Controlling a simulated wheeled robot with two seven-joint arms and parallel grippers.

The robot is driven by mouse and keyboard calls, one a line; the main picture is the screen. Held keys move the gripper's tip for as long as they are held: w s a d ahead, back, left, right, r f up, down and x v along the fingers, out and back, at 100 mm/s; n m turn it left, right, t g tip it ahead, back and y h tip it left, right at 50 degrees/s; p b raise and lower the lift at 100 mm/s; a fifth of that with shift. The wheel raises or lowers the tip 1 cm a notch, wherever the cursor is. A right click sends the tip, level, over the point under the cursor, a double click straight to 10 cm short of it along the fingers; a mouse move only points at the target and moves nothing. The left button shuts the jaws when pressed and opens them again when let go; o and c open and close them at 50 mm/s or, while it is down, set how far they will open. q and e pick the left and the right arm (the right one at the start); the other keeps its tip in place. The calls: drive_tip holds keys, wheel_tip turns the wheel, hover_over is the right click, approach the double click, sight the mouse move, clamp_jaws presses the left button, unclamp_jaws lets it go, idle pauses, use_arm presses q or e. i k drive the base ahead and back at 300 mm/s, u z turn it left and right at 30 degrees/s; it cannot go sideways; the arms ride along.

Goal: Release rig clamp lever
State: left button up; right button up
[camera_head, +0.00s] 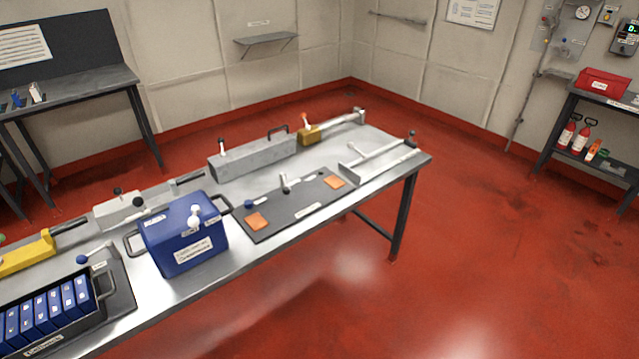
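A dark rig plate (318,207) with two orange pads lies on the metal workbench in the middle. A blue-knobbed part (248,204) sits at its left end, and a small upright grey lever (285,183) stands near its back edge. At the lower left, a black tray (117,285) holds a row of blue cells (40,311). A blue-knobbed lever (84,259) rises behind this tray. I cannot tell which lever is the rig clamp lever, or whether either is clamped. Neither of my grippers shows.
A blue box (185,244) with side handles stands between the tray and the plate. Red floor in front is clear.

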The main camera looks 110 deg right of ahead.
sight(286, 190)
drive_tip(key=z, duration=1.35)
drive_tip(key=k, duration=0.2)
drive_tip(key=z, duration=3.1)
drive_tip(key=i, duration=2.2)
drive_tip(key=u, duration=1.95)
